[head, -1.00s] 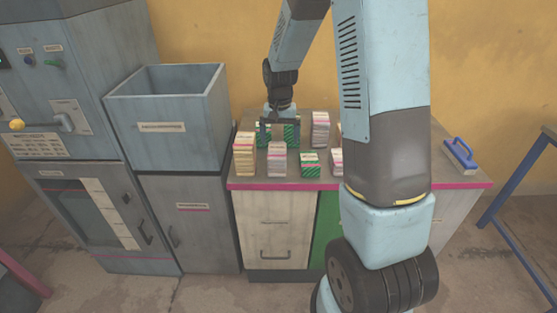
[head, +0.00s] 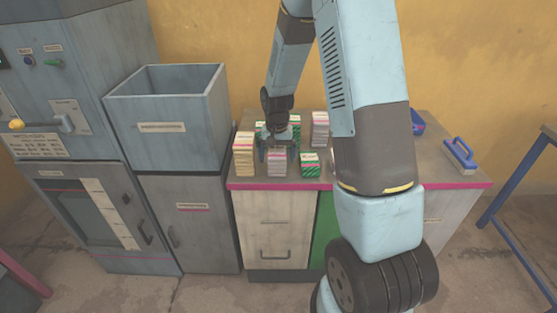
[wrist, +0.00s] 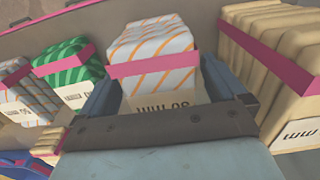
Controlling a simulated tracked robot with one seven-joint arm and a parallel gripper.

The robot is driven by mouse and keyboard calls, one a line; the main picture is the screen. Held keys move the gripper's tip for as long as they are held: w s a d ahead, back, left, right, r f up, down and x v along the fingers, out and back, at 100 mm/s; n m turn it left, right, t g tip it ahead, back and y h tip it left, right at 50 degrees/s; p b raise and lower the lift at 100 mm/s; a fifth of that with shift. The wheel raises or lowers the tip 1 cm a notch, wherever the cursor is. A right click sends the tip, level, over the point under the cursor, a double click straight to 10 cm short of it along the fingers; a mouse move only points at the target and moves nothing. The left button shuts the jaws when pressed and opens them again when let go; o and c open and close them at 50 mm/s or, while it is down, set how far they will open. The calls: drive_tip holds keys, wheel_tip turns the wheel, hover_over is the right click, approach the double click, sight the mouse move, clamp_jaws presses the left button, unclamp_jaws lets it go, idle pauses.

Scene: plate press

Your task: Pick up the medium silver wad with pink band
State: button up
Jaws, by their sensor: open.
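The medium silver wad (head: 277,165) stands at the front of the counter, pale with orange stripes and a pink band. In the wrist view this wad (wrist: 155,50) fills the space between the jaws. My gripper (head: 277,152) is open and lowered over it from behind, with one finger on each side. In the wrist view my gripper (wrist: 160,85) has a finger beside each side face of the wad. I cannot tell whether either finger touches it. A taller silver wad (head: 320,128) stands farther back.
A tan wad (head: 243,155) stands close on the left, and a green wad (head: 309,165) close on the right. Another green wad (head: 295,122) is behind. A blue-handled tool (head: 459,154) lies at the counter's right. A grey bin (head: 160,128) stands left of the counter.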

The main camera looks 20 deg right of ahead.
drive_tip(key=shift+c, duration=0.4)
drive_tip(key=c, duration=1)
drive_tip(key=shift+r, duration=0.1)
drive_tip(key=shift+r, duration=0.25)
wheel_tip(320, 180, up, 2)
drive_tip(key=shift+r, duration=0.1)
drive_tip(key=s+r, duration=0.3)
drive_tip(key=s, duration=0.1)
drive_tip(key=s+r, duration=0.3)
drive_tip(key=s, duration=0.2)
drive_tip(key=s+r, duration=0.4)
drive_tip(key=s, duration=0.1)
drive_tip(key=shift+r, duration=0.1)
